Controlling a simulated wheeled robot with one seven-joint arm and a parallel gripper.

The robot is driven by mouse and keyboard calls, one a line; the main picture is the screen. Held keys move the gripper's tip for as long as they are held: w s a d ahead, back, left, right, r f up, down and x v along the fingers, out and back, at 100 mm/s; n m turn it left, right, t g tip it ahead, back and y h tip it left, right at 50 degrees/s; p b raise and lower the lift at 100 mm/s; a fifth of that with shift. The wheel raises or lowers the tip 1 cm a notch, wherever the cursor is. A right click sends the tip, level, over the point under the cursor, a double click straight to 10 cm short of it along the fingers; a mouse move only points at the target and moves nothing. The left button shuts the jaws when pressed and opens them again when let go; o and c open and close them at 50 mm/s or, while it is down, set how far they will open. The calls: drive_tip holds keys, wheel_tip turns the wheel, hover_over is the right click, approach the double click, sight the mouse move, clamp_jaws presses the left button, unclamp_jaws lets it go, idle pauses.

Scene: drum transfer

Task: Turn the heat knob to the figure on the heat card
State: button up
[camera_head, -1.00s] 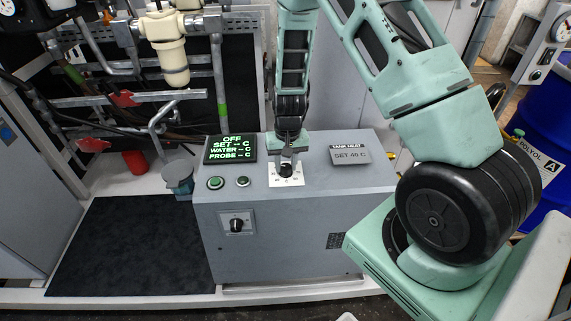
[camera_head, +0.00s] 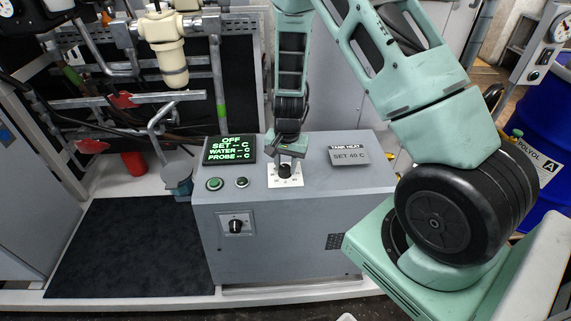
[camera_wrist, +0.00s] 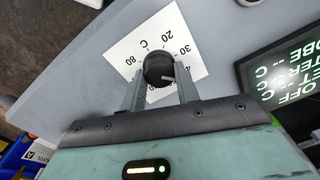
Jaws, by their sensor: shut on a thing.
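The black heat knob (camera_head: 285,170) stands on a white dial plate (camera_head: 272,180) on top of the grey cabinet. My gripper (camera_head: 287,160) comes down on it from above, with its jaws closed on the knob. In the wrist view the knob (camera_wrist: 158,68) sits between the two fingers. Its pale pointer line faces right, toward a figure partly hidden by a finger, beside the 30. The dial plate (camera_wrist: 125,45) also shows 20 and 80. The heat card (camera_head: 349,155), under a TANK HEAT label, reads SET 40 C.
A display (camera_head: 230,149) left of the dial reads OFF, with dashes for SET, WATER and PROBE. A green button (camera_head: 215,184) and a smaller button (camera_head: 242,182) sit below it. A blue drum (camera_head: 545,130) stands at right.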

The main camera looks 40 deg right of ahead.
sight(288, 167)
drive_tip(key=o, duration=1)
drive_tip(key=shift+c, duration=0.2)
drive_tip(key=shift+r, duration=0.1)
wheel_tip(288, 167, up, 17)
drive_tip(key=shift+s+d+r+b, duration=0.15)
drive_tip(key=shift+s+d+b, duration=0.05)
drive_tip(key=shift+s+b, duration=0.1)
drive_tip(key=s+a+r+n, duration=0.1)
drive_tip(key=s+a+n, duration=0.2)
drive_tip(key=a, duration=0.3)
drive_tip(key=s+a+r+n+y, duration=0.1)
drive_tip(key=s+a+r+n, duration=0.2)
drive_tip(key=a, duration=0.4)
drive_tip(key=s+a+n, duration=0.4)
drive_tip(key=a, duration=0.2)
drive_tip(key=s+a+r+n, duration=0.1)
drive_tip(key=s+a+n, duration=0.2)
drive_tip(key=s, duration=0.4)
drive_tip(key=s+a+n, duration=0.3)
drive_tip(key=s+n, duration=0.2)
drive_tip(key=s, duration=0.1)
drive_tip(key=shift+s+r+h, duration=0.3)
drive_tip(key=shift+s+r, duration=0.1)
